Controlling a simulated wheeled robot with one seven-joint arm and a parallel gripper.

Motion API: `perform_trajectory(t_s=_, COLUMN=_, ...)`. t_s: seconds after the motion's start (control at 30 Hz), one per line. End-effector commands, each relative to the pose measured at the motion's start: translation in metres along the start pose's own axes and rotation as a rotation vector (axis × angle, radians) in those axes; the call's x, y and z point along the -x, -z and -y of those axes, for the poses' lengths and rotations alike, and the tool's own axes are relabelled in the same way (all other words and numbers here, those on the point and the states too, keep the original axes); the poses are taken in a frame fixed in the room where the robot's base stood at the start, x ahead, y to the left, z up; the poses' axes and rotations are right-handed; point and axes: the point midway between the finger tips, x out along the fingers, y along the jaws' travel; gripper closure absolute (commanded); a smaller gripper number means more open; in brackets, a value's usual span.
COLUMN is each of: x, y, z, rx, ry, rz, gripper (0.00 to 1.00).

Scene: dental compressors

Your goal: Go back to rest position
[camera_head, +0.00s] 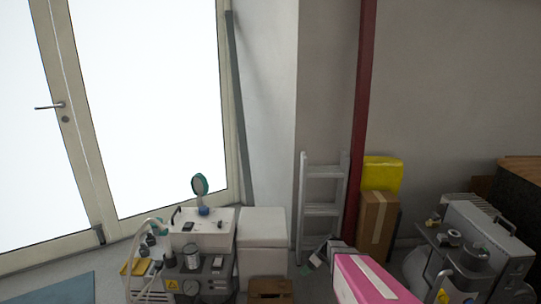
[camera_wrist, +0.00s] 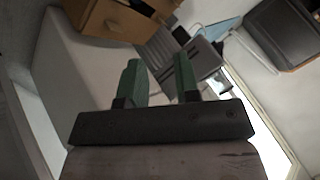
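My gripper (camera_wrist: 158,78) shows in the wrist view with its two green fingers apart and nothing held between them. In the head view my pink arm reaches in from the bottom, and my gripper (camera_head: 313,260) is small and dark at its far end, in front of the foot of the ladder. It is right of the white box and apart from the compressor unit (camera_head: 190,262) at the lower left. That unit carries a round green-rimmed dial (camera_head: 200,185) on top.
A grey ladder (camera_head: 322,208) leans at the wall beside a red post (camera_head: 361,130). A cardboard box (camera_head: 376,225) and a yellow container (camera_head: 382,173) stand right of it. A second compressor (camera_head: 470,250) stands at right. A white box (camera_head: 262,240) stands left of my gripper.

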Motion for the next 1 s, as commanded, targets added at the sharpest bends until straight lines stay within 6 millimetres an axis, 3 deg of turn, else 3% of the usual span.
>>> perform_trajectory(t_s=0.03, x=0.012, y=0.002, z=0.025, rx=-0.07, ry=-0.032, rz=0.047, gripper=0.7)
perform_trajectory(t_s=0.3, x=0.065, y=0.002, z=0.096, rx=-0.487, ry=-0.289, rz=0.223, gripper=0.7)
perform_trajectory(t_s=0.5, x=0.105, y=0.0, z=0.142, rx=-0.759, ry=-0.531, rz=0.246, gripper=0.7)
perform_trajectory(t_s=0.7, x=0.131, y=-0.002, z=0.166, rx=-0.917, ry=-0.692, rz=0.213, gripper=0.7)
perform_trajectory(t_s=1.0, x=0.136, y=-0.001, z=0.169, rx=-0.952, ry=-0.728, rz=0.199, gripper=0.7)
